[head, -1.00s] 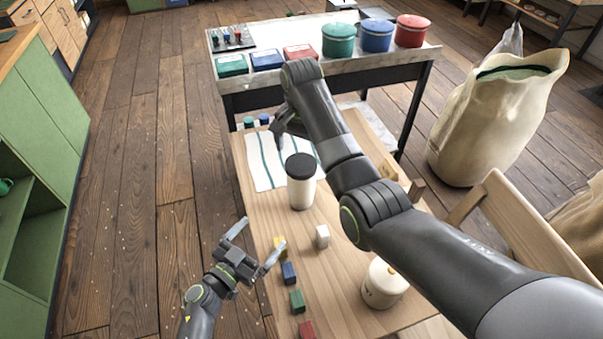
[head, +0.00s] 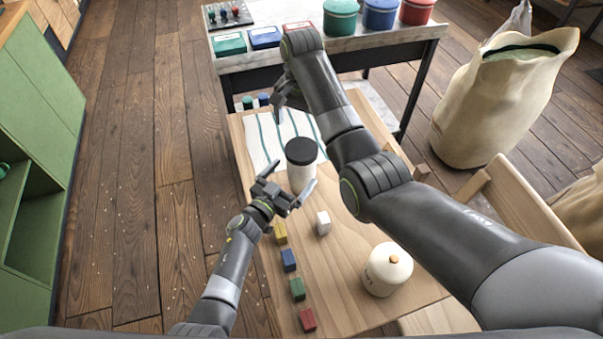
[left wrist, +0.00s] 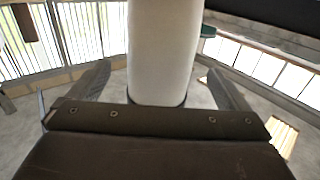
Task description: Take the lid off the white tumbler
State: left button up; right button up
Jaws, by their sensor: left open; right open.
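The white tumbler (head: 302,178) stands upright on the wooden table, with its dark lid (head: 300,151) on top. My left gripper (head: 292,177) is open at the near side of the tumbler, below the lid. In the left wrist view, the tumbler's white body (left wrist: 165,50) stands between the spread fingers (left wrist: 156,88), with a gap on each side. My right gripper (head: 280,104) is open and empty, above the striped cloth beyond the tumbler; its arm hides part of the table.
The striped cloth (head: 266,140) lies behind the tumbler. A white block (head: 323,223) and several coloured blocks, such as the blue one (head: 288,260), lie nearer. A cream jar (head: 388,270) stands at the right. A cart (head: 345,55) with canisters stands behind.

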aim_at(301, 149)
pick_arm(q)
jog(key=shift+x, duration=2.4)
jog(key=shift+c, duration=0.4)
jog(key=c, duration=1.6)
jog(key=shift+c, duration=1.4)
pick_arm(e)
jog(key=shift+m, duration=0.3)
jog(key=m, duration=0.3)
jog(key=shift+f+m, duration=0.45)
jog(key=shift+m, duration=0.05)
jog(key=shift+f, duration=3.55)
